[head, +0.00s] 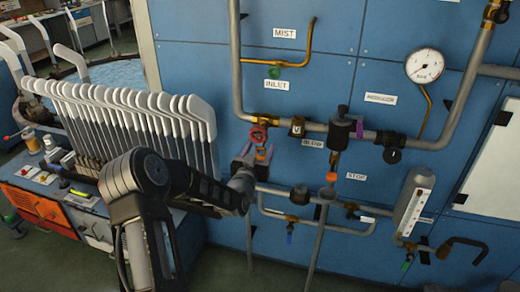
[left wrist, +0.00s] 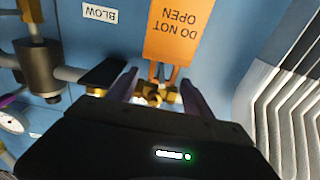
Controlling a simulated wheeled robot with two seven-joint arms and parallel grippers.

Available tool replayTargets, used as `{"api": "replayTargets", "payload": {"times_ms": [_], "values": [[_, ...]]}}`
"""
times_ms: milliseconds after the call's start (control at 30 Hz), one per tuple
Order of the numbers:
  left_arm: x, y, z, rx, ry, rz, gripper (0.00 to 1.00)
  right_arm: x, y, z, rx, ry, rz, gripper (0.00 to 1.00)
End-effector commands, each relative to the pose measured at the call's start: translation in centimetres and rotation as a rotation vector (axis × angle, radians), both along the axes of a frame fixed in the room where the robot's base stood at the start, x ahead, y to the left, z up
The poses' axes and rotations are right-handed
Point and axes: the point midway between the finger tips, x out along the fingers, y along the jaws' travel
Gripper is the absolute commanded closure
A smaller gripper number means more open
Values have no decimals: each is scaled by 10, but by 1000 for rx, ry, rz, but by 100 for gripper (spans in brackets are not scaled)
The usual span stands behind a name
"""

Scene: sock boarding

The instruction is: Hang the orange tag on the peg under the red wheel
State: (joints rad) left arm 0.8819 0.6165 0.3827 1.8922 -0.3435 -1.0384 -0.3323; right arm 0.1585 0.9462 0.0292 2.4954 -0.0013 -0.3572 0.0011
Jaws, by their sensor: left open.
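The red wheel (head: 258,133) is on the pipework in the head view, left of the black valve parts. The orange tag (head: 262,154) is just below it, partly covered by my left gripper (head: 255,160). In the left wrist view the tag (left wrist: 180,30) reads "DO NOT OPEN" upside down, and its narrow end points toward a brass fitting (left wrist: 155,96). My left gripper (left wrist: 157,88) is open, with its fingers on either side of that fitting and the tag's narrow end. I cannot make out the peg clearly, nor whether the tag's loop is around it.
Pipes, an orange wheel (head: 331,177) and a gauge (head: 425,66) are on the blue wall to the right. A "BLOW" label (left wrist: 99,15) is near the tag.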

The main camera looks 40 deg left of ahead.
Motion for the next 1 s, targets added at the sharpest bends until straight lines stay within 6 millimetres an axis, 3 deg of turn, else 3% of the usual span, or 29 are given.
{"api": "replayTargets", "payload": {"times_ms": [167,533,1000], "values": [[-13,-4,-2,2,2,0,41,0,0,-4,0,0,0,100],[-66,-22,-5,2,1,1,41,0,0,-15,0,-1,0,100],[-73,-25,-4,0,0,1,41,0,0,-15,0,-1,0,100]]}}
